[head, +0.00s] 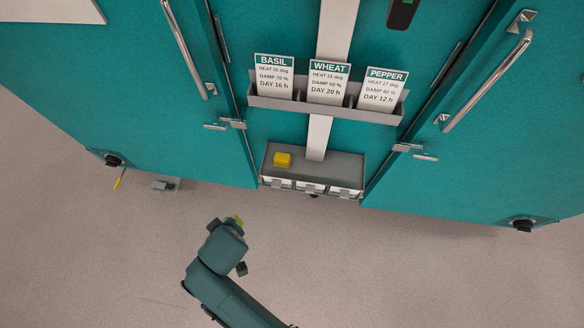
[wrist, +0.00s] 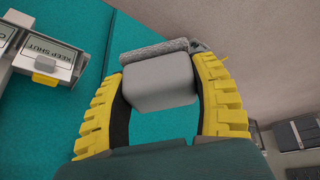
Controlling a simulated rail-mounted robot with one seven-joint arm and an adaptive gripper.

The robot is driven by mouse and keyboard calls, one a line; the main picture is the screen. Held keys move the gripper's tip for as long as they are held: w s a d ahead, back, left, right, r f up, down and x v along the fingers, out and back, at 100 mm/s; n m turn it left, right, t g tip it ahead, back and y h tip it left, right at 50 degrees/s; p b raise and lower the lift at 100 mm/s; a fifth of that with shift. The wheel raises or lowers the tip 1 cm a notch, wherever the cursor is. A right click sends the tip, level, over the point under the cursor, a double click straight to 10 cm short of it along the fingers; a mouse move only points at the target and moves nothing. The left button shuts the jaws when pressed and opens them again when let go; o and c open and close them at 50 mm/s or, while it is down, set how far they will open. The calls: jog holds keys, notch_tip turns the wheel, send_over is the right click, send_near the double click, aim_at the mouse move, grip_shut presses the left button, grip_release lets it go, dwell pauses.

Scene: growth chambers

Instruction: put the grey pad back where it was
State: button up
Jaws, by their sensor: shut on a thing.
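The grey pad (wrist: 160,85) is a smooth light grey block with a rough, darker grey layer along its far edge. My gripper (wrist: 163,78) is shut on it, with one yellow ribbed finger on each side. In the head view my gripper (head: 236,220) is in front of the teal chambers, left of the middle shelf. The pad cannot be made out there, as my wrist covers it. In the wrist view a teal surface lies behind the pad; I cannot tell whether they touch.
A grey shelf (head: 340,163) carries a yellow block (head: 282,160) above several small label flaps. A rack (head: 290,105) holds Basil, Wheat and Pepper cards. Long door handles (head: 490,80) stick out. A small grey unit (head: 166,185) and a yellow stick (head: 119,180) are at lower left. The front floor is clear.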

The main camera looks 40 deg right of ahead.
notch_tip(320, 180, down, 6)
jog(key=s+b, duration=0.2)
jog(key=b, duration=0.1)
jog(key=m+b, duration=0.2)
jog(key=b, duration=1)
send_over(342, 170)
jog(key=s, duration=0.1)
jog(key=shift+g, duration=0.4)
jog(key=f+b, duration=0.2)
jog(key=f, duration=0.2)
jog(key=f+b, duration=0.1)
jog(key=f, duration=0.3)
jog(key=shift+s+f+b, duration=0.2)
jog(key=shift+f+b, duration=0.15)
jog(key=shift+b, duration=0.05)
